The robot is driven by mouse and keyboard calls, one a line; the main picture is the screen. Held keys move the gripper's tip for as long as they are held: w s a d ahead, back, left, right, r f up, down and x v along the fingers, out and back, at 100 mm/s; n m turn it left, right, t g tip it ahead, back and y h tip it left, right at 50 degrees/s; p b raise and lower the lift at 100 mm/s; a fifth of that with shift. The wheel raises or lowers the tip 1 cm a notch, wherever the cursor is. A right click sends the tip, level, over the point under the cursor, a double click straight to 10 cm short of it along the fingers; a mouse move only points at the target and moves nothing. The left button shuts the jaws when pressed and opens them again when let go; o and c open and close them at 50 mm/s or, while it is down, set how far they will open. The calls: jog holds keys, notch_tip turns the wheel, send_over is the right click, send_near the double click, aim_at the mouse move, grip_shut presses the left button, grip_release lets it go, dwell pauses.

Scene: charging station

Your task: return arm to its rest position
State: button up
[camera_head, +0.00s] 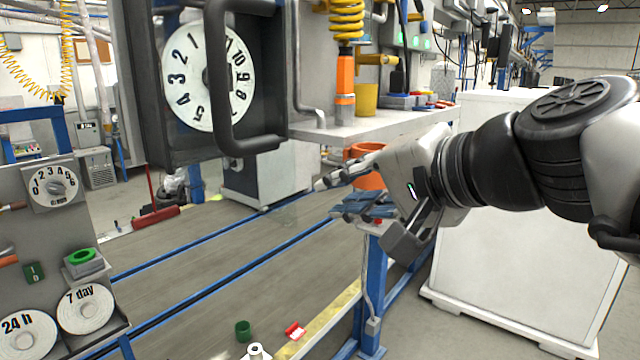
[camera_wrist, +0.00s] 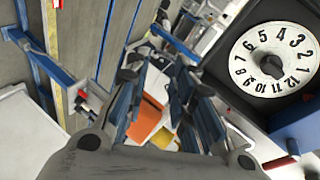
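My arm reaches in from the right side of the head view. My gripper (camera_head: 334,200) points left over the blue-railed floor area, in front of the shelf and below the large dial's level. Its two fingers are apart. In the wrist view my gripper (camera_wrist: 160,105) shows its blue-padded fingers spread, with nothing held between them. An orange object (camera_wrist: 147,122) and a yellow one (camera_wrist: 162,139) appear beyond the gap, apart from the fingers. In the head view an orange container (camera_head: 367,178) is partly hidden behind my gripper.
A dark box with a white numbered dial (camera_head: 208,78) and handle hangs at upper left; its dial shows in the wrist view (camera_wrist: 272,60). A grey shelf (camera_head: 380,125) holds a yellow cup (camera_head: 365,100). A white cabinet (camera_head: 500,250) stands behind my arm. A dial panel (camera_head: 60,235) is at left.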

jog(key=s+d+f+n+g+h+b, duration=0.2)
jog(key=s+f, duration=0.4)
jog(key=f, duration=0.5)
jog(key=s+d+f+n+g+h+b, duration=0.2)
jog(key=s+d+f, duration=0.3)
jog(key=f, duration=0.7)
jog(key=s+d+f+n+g+h+b, duration=0.2)
jog(key=s+f, duration=0.6)
jog(key=f, duration=0.4)
jog(key=shift+d+f+n+h, duration=0.2)
jog(key=shift+d+n+h, duration=0.3)
jog(key=shift+d+h, duration=0.4)
